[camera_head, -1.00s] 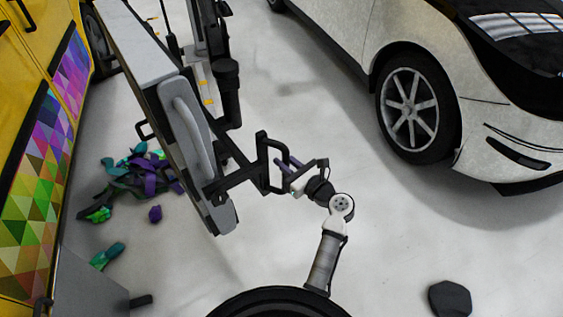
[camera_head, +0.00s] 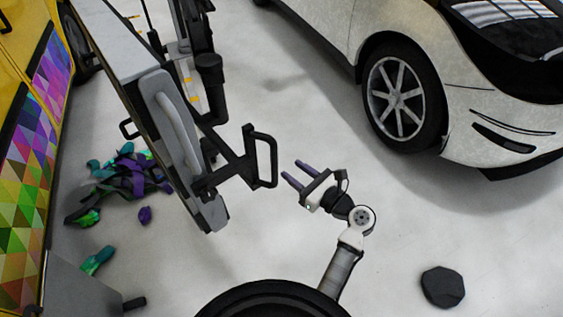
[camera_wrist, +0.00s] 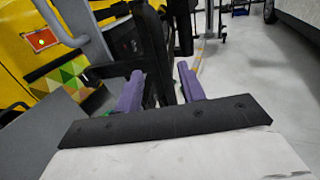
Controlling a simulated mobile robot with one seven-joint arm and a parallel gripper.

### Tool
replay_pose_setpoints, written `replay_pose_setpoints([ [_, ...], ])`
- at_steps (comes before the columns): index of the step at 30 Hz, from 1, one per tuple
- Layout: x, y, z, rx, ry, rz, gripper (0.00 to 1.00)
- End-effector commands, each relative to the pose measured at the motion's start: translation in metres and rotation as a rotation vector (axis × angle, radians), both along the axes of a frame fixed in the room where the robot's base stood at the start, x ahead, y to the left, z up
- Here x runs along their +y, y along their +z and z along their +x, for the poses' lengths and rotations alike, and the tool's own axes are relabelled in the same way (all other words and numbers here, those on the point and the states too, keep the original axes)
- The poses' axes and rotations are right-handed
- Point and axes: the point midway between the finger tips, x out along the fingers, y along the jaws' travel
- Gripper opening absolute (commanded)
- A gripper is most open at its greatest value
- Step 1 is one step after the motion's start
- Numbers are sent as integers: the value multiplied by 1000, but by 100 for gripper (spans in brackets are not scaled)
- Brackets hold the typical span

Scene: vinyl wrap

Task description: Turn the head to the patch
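A patch of coloured triangles (camera_head: 32,165) covers the side of the yellow vehicle at the left edge of the head view. Part of it lies outside the frame. In the wrist view a piece of triangle pattern (camera_wrist: 70,75) shows on the yellow body at the left. My gripper (camera_head: 291,169) is open, with its two purple fingers apart and nothing between them. It is right of the black bracket handle (camera_head: 268,160) of a tall machine, apart from it. The fingers also show in the wrist view (camera_wrist: 160,72), pointing toward the machine.
The grey and black machine (camera_head: 165,125) stands between my gripper and the yellow vehicle. Purple, teal and green scraps (camera_head: 130,175) lie on the floor behind it. A white car (camera_head: 480,85) is at the upper right. A dark flat object (camera_head: 442,287) lies lower right. Floor around my gripper is clear.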

Motion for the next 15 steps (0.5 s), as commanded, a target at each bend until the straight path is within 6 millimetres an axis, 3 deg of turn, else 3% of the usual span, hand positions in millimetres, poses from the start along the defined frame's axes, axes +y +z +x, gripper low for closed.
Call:
replay_pose_setpoints([
  [6,-25,-1,-27,0,-3,0,40],
  [15,-32,0,-37,0,1,0,40],
])
